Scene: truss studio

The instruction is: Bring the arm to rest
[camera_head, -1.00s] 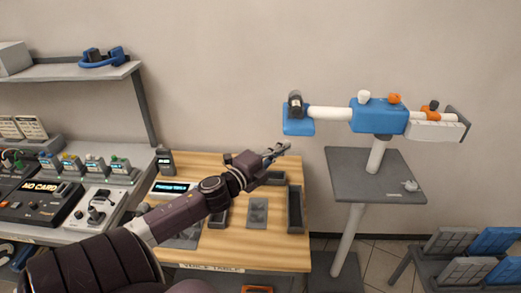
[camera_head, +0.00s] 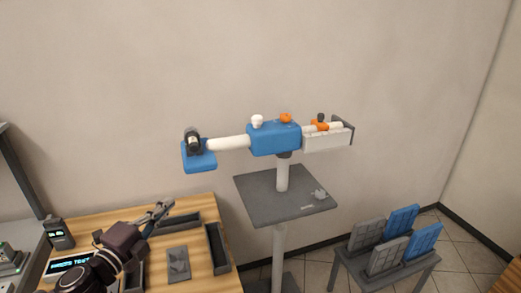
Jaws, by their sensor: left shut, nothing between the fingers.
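My left arm comes in from the lower left. Its gripper (camera_head: 161,209) is shut and empty, held above the wooden table near a dark tray. Its fingers point up and to the right. My right gripper is not in view.
The wooden table (camera_head: 205,275) bears dark trays (camera_head: 217,248), a grey plate (camera_head: 177,264) and a small device with a lit display (camera_head: 68,264). Right of it stands a blue and white boom (camera_head: 274,138) over a grey shelf (camera_head: 284,197). A rack with grey and blue panels (camera_head: 403,220) stands at right.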

